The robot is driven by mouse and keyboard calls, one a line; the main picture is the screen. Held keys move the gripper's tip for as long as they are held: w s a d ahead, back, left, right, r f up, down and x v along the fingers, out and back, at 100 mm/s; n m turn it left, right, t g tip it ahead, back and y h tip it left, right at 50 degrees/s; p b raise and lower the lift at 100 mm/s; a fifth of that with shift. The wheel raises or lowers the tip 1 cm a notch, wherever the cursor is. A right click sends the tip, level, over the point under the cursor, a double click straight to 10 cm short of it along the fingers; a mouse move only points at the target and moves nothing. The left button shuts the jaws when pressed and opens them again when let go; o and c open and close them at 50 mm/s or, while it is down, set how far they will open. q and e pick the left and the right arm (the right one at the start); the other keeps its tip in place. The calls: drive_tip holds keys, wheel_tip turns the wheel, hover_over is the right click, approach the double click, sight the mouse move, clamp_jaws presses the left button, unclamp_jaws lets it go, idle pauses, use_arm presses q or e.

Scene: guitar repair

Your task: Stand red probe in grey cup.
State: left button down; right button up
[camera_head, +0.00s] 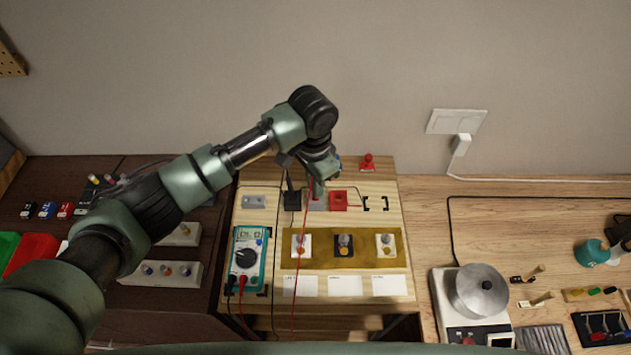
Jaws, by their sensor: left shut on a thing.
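My left gripper (317,187) is shut and points down right over the grey cup (318,204). The red probe is mostly hidden by the gripper; its thin red lead (302,225) hangs from the jaws and runs down toward the front of the board. I cannot tell whether the probe's lower end is inside the grey cup or just above it. The grey cup stands between a black cup (292,201) and a red cup (339,200). The multimeter (247,257) sits at the board's left. My right gripper is not in view.
A mat (367,257) with several pots lies in front of the cups, with white label cards (345,286) before it. A red knobbed item (368,162) stands behind.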

use_arm(q)
drive_tip(key=shift+f, duration=0.15)
drive_tip(key=c, duration=1)
unclamp_jaws()
wheel_tip(320, 180, up, 7)
drive_tip(key=p, duration=0.8)
